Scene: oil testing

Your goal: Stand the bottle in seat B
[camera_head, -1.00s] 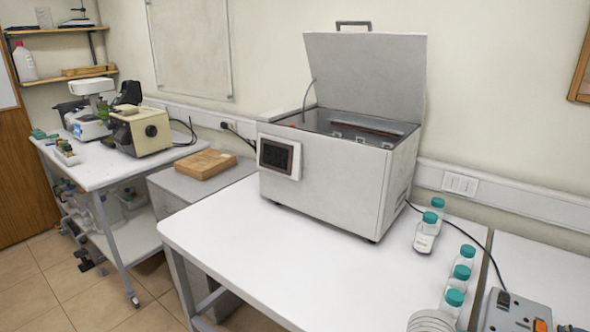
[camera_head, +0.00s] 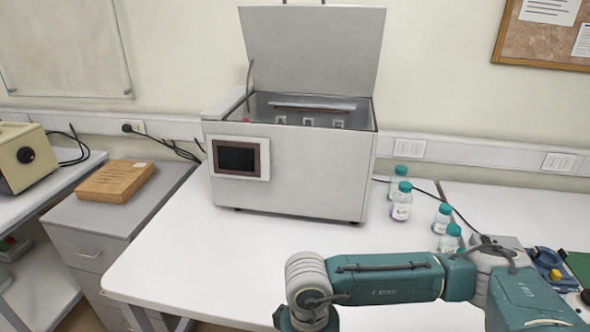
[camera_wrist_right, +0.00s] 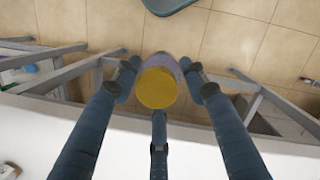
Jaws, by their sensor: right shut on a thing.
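In the right wrist view, the fingers of my right gripper (camera_wrist_right: 158,88) are closed around a bottle with a round yellow top (camera_wrist_right: 157,88) and a pale greyish body. The bottle is held over the table edge, with the floor below. In the head view my right arm reaches across the front of the table; its gripper and the held bottle are out of that view. The open bath (camera_head: 290,165) stands on the table with its lid (camera_head: 312,50) raised. Several small seats (camera_head: 308,121) show inside; I cannot read which is B. My left gripper is not in view.
Several teal-capped bottles (camera_head: 401,201) stand on the table (camera_head: 165,265) right of the bath. A cable runs behind them. A wooden box (camera_head: 116,181) lies on the grey cabinet at left. The table in front of the bath is clear except for my arm.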

